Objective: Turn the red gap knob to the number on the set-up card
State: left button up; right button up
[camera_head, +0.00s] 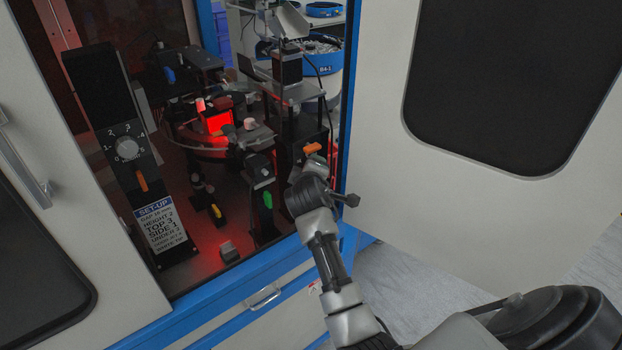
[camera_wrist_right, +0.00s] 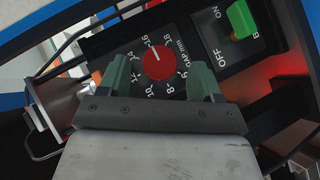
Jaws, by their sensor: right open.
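The red gap knob (camera_wrist_right: 158,65) sits on a black panel marked GAP mm in the right wrist view. Its white mark points up, close to the 16. My right gripper (camera_wrist_right: 160,72) is open, with one green-grey finger at each side of the knob and a space between each finger and the knob. In the head view my right gripper (camera_head: 313,172) is at the machine's opening and the red knob is hidden. The set-up card (camera_head: 161,228) is on a black post at the left; its gap number is too small to read surely. My left gripper is not in view.
A green ON/OFF switch (camera_wrist_right: 238,20) is beside the dial. A grey knob (camera_head: 127,148) with numbers and an orange switch (camera_head: 141,181) are above the card. A red-lit turntable (camera_head: 200,150) is inside. The open white door (camera_head: 420,190) stands at the right.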

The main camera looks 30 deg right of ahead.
jog(key=b+v, duration=0.2)
jog(key=v, duration=0.8)
